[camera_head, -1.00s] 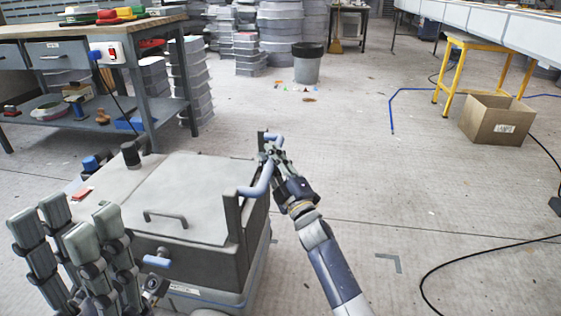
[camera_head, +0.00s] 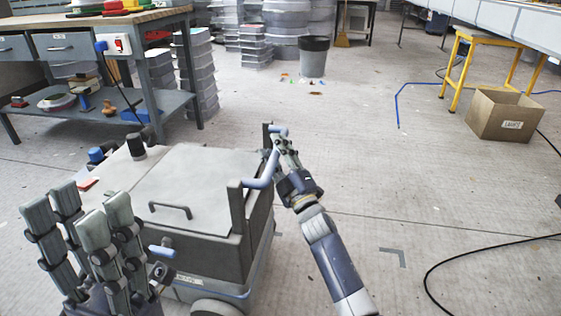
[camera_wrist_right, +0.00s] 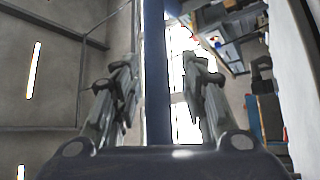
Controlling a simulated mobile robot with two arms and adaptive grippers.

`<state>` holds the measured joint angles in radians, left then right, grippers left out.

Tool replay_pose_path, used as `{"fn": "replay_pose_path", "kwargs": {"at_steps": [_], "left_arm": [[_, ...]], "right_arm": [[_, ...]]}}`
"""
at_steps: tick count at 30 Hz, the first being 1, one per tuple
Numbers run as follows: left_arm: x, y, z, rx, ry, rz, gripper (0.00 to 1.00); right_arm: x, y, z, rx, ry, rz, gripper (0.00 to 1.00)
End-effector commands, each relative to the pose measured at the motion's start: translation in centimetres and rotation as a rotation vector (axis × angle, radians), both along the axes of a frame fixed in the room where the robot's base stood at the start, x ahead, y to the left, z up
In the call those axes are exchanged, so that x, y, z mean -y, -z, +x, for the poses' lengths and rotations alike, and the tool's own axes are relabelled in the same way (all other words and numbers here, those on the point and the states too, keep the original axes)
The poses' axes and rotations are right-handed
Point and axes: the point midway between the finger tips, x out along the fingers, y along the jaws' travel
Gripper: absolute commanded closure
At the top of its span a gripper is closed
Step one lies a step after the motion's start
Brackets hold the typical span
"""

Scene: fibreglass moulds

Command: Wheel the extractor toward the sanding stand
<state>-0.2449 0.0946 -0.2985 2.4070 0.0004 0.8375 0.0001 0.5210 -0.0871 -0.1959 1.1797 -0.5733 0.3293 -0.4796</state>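The extractor (camera_head: 195,230) is a grey wheeled box with a lid handle, in the lower left of the head view. A blue-grey push bar (camera_head: 262,176) rises on posts at its right side. My right gripper (camera_head: 279,143) is at the far end of this bar. In the right wrist view, a dark blue bar (camera_wrist_right: 156,90) passes between its parted fingers, with a gap on the right. My left gripper (camera_head: 92,225) is open and empty, in front of the extractor's left part. I cannot tell for sure which thing is the sanding stand; a yellow-legged stand (camera_head: 462,70) stands upper right.
A workbench (camera_head: 150,20) with a lower shelf stands at upper left. A grey bin (camera_head: 313,57) and stacked moulds (camera_head: 255,45) are at the back. A cardboard box (camera_head: 492,118) and a black cable (camera_head: 470,250) lie on the right. The middle floor is clear.

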Motion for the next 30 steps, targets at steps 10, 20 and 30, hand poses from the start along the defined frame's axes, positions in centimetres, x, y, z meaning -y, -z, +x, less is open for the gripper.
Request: {"fn": "replay_pose_path", "kwargs": {"at_steps": [10, 20, 30], "left_arm": [[-0.1, -0.2, -0.1, 0.006, 0.000, -0.005, 0.60], [-0.1, -0.2, -0.2, 0.008, 0.000, -0.006, 0.60], [-0.1, -0.2, -0.2, 0.008, 0.000, -0.006, 0.60]], "right_arm": [[2.1, 2.5, -4.8, -0.005, -0.001, -0.001, 0.60], [3.9, 4.4, -9.2, -0.003, -0.003, -0.001, 0.60], [4.2, 4.7, -9.9, -0.002, -0.003, -0.001, 0.60]]}}
